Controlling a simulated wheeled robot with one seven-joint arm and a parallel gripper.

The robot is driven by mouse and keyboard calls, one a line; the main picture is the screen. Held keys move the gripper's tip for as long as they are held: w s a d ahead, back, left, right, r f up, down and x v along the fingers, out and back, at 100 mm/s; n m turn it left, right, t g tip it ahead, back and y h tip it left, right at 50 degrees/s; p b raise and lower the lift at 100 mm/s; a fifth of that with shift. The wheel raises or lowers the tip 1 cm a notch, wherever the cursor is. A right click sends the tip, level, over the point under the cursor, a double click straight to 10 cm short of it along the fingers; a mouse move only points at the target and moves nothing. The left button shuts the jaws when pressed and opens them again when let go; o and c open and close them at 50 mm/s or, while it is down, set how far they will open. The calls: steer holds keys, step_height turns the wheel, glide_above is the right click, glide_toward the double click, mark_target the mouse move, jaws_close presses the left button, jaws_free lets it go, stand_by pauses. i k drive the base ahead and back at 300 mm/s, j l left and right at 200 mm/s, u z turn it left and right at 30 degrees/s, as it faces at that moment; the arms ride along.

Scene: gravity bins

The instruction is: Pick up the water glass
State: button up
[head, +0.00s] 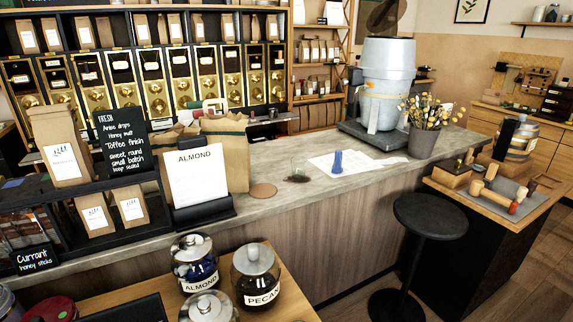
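I cannot make out a clear water glass in the head view. A small upright blue object (338,160) stands on white paper on the grey counter (290,152); it is too small to tell what it is. A small dark, blurred item (297,177) lies on the counter to its left; I cannot tell whether it is see-through. My gripper is not in view.
A round coaster (263,190) lies near the counter's front edge, right of the almond sign (196,175). A large grey machine (384,85) and a flower pot (423,141) stand at right. A black stool (430,216) and lidded jars (195,262) are in front.

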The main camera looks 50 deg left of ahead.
mark_target(298, 164)
steer(key=i+u, duration=0.7)
steer(key=u, duration=0.2)
steer(key=i+l+u, duration=0.25)
steer(key=u, duration=0.2)
steer(key=i+l+u, duration=0.85)
steer(key=l+u, duration=0.2)
steer(key=i+l+u, duration=0.15)
steer(key=u, duration=0.15)
steer(key=i+l+u, duration=0.1)
steer(key=l+u, duration=0.2)
steer(key=l, duration=0.15)
steer(key=l+u, duration=0.3)
steer(key=i+l, duration=0.05)
steer(key=l, duration=0.05)
